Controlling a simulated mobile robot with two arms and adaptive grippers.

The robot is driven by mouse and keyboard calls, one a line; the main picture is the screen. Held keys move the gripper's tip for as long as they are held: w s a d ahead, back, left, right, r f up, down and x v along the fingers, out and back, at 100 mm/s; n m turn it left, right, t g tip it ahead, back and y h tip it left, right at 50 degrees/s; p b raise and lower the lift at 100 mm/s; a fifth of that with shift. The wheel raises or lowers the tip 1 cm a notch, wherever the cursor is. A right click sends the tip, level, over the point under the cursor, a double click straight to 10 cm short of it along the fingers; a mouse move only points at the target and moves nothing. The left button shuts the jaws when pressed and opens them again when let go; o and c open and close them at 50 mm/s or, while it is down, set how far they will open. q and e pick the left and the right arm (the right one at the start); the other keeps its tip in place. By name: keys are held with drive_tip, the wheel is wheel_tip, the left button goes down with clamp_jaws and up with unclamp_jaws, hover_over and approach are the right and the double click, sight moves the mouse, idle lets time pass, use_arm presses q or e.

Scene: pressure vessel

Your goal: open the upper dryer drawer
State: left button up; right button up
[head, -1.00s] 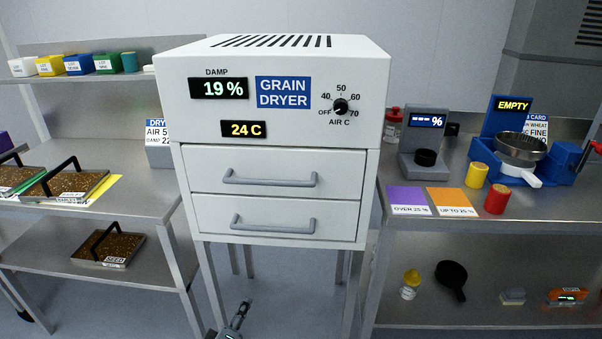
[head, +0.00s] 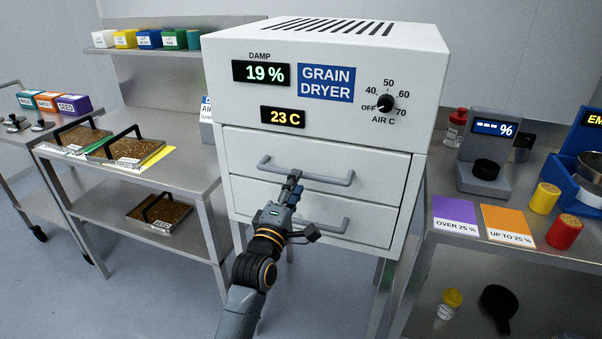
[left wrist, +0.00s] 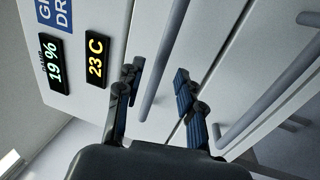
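The white grain dryer (head: 222,75) has two drawers, both closed. The upper drawer (head: 390,170) has a grey bar handle (head: 335,181), which also shows in the left wrist view (left wrist: 165,55). The lower drawer (head: 375,222) has a similar handle (head: 335,227). My left gripper (head: 292,182) is at the middle of the upper handle and hides part of it. In the left wrist view its fingers (left wrist: 158,82) are apart, one on each side of the upper handle, with gaps visible. I cannot tell how deep the handle sits between them. My right gripper is not in view.
A shelf with grain trays (head: 130,150) stands on the left. On the right, a steel table (head: 465,255) holds a meter (head: 487,150), coloured cards and small jars. The space straight in front of the drawers holds only my left arm.

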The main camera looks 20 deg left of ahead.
use_arm(q)
drive_tip(key=shift+w+r, duration=0.2)
drive_tip(key=shift+w, duration=0.85)
drive_tip(key=shift+w+r, duration=0.15)
drive_tip(key=shift+w, duration=0.85)
drive_tip(key=shift+c, duration=0.2)
clamp_jaws()
